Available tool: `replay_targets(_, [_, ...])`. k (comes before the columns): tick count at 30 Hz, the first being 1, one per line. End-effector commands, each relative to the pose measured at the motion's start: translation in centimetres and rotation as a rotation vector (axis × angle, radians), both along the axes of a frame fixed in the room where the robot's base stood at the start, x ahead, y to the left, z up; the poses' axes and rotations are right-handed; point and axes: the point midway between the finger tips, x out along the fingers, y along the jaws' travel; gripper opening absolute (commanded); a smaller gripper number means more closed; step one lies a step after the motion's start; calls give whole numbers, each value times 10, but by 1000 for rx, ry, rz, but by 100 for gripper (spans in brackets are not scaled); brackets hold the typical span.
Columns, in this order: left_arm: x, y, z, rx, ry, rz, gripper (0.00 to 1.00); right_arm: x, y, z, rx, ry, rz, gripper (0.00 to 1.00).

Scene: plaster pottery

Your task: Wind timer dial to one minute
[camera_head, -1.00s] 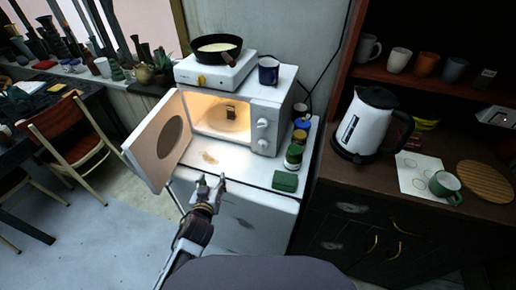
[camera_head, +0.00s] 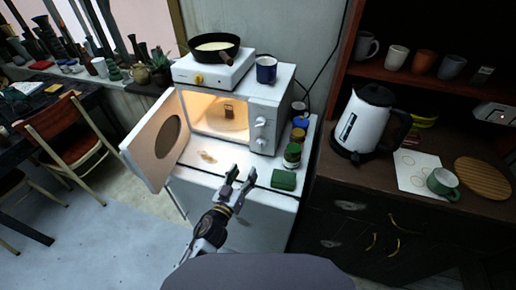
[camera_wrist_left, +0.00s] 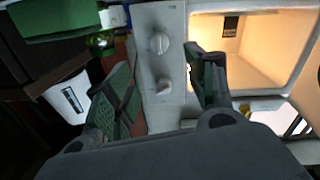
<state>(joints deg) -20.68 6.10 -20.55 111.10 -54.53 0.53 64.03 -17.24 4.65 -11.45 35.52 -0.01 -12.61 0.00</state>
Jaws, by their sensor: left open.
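The white microwave (camera_head: 285,104) stands with its door (camera_head: 155,143) swung open to the left and its inside lit. Its right-hand panel has two pale round dials, an upper one (camera_head: 262,123) and a lower one (camera_head: 260,143). I cannot read their markings or tell which is the timer. My left gripper (camera_head: 241,175) is open and empty, in front of and below the panel, apart from the dials. In the left wrist view, both dials, one (camera_wrist_left: 158,42) farther up the picture than the other (camera_wrist_left: 163,85), show between the open fingers (camera_wrist_left: 157,65).
Several jars (camera_head: 292,155) and a green block (camera_head: 283,179) stand right of the microwave. A hot plate (camera_head: 215,72) with a pan (camera_head: 213,45) and a blue mug (camera_head: 266,69) are on top. A kettle (camera_head: 364,124) stands on the dark counter at right.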

Motion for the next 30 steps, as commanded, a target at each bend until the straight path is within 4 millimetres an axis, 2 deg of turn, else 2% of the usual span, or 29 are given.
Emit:
replay_targets(16, [3,-2,0,0,-1,-3,55,1,0,1,0,-1,0,40])
replay_targets(30, [33,-13,1,-1,-1,-2,55,1,1,6,1,-1,0,40])
